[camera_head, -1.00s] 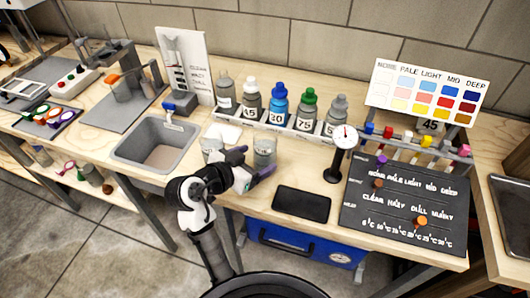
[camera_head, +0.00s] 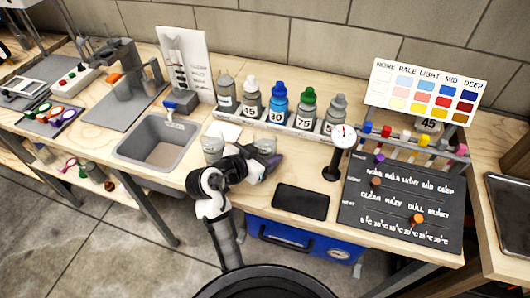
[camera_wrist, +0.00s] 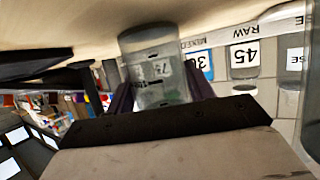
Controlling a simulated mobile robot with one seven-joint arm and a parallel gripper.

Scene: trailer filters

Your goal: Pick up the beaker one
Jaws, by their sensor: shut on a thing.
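A clear beaker (camera_head: 265,142) with grey markings is near the front of the bench, partly hidden by my gripper (camera_head: 262,162). In the wrist view the beaker (camera_wrist: 157,68) is between the dark fingers of my gripper, which are shut on it. That view is upside down, and I cannot tell whether the beaker's base is off the bench. A second clear beaker (camera_head: 213,147) stands to the left, apart from the fingers.
A rack of numbered bottles (camera_head: 279,107) stands behind. The sink (camera_head: 158,143) is to the left. A dial gauge (camera_head: 341,140), a black slab (camera_head: 301,202) and a dark chart board (camera_head: 400,208) are to the right.

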